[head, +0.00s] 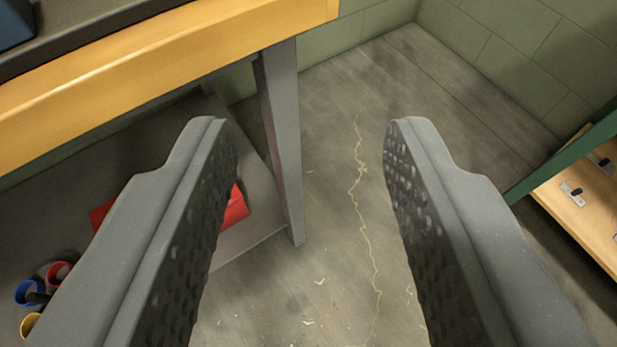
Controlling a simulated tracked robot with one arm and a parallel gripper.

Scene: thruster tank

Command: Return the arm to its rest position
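My gripper (308,135) fills the near part of the head view. Its two grey fingers with studded inner pads stand wide apart, and nothing is between them. Through the gap I see the concrete floor with a thin yellowish crack line. The gripper touches nothing that I can see. The rest of the arm is not in view.
A wooden-edged workbench (150,75) with a grey leg (281,140) stands at left. Its lower shelf (262,215) holds a red object (236,207) and coloured rings (30,291). A green-framed wooden shelf (575,215) stands at right. Open floor (335,210) lies between, up to green block walls (530,45).

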